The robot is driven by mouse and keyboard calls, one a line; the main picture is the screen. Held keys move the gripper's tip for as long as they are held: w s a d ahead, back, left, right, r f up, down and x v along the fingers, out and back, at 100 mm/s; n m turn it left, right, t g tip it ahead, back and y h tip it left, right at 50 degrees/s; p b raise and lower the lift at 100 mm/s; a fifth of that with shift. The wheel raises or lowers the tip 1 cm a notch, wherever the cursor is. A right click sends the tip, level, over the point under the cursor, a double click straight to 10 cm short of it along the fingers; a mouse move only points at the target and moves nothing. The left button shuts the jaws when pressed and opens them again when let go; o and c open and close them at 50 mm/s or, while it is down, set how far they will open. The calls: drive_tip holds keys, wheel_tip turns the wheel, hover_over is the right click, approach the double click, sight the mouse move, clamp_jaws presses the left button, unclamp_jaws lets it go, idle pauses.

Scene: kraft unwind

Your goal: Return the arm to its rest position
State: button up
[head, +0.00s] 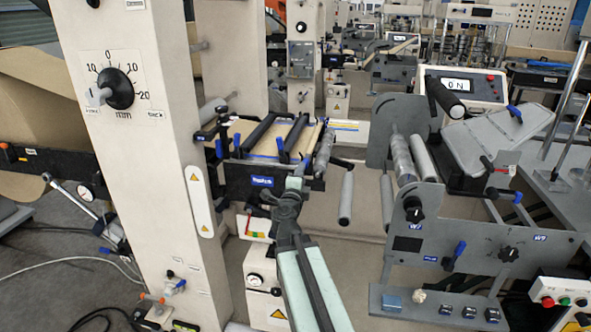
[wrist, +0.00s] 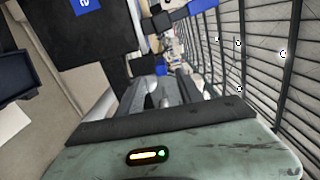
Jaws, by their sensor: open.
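My arm reaches up from the bottom middle of the head view, pale green and black. My gripper (head: 293,186) is at its far end, small in the picture, in front of the machine unit with black rollers (head: 275,138). I cannot tell whether it touches that unit. In the wrist view the green-grey wrist body fills the bottom, and the jaws of my gripper (wrist: 172,92) show beyond its black edge. They are open, with no object seen between them. The rest position itself is not marked in either view.
A cream column with a dial (head: 117,88) stands at left. A grey side plate with knobs (head: 480,250) and a control box with a lit display (head: 457,86) are at right. A loose cable (head: 95,262) lies on the floor at left. Pale floor shows between the machines.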

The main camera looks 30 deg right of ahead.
drive_tip(key=w+a+r+n+t+y+p, duration=0.15)
drive_tip(key=w+a+n+y, duration=0.3)
drive_tip(key=a, duration=0.65)
drive_tip(key=w+a+r+n+t+y, duration=0.1)
drive_tip(key=w+a+n+t+y, duration=0.4)
drive_tip(key=a, duration=0.6)
drive_tip(key=s+a+f+n+g+y, duration=0.1)
drive_tip(key=a+f+n+g+y, duration=0.15)
drive_tip(key=a+n, duration=0.35)
drive_tip(key=s+a+f+n+g+y, duration=0.1)
drive_tip(key=a+f+n+g+y, duration=0.2)
drive_tip(key=a, duration=0.4)
drive_tip(key=s+a+f+n+g+y+p, duration=0.1)
drive_tip(key=s+a+f+n+g, duration=0.45)
drive_tip(key=s+f, duration=0.4)
drive_tip(key=s+d+f+n+g+h, duration=0.1)
drive_tip(key=s+d+f+g+h, duration=0.1)
drive_tip(key=s+d+f+g, duration=0.2)
drive_tip(key=s+d+f+n+g+h, duration=0.1)
drive_tip(key=s+d+f+g, duration=0.3)
drive_tip(key=s, duration=0.6)
drive_tip(key=shift+s+f+n+g+h, duration=0.15)
drive_tip(key=shift+f+n+g+h, duration=0.2)
drive_tip(key=shift+f+h, duration=0.1)
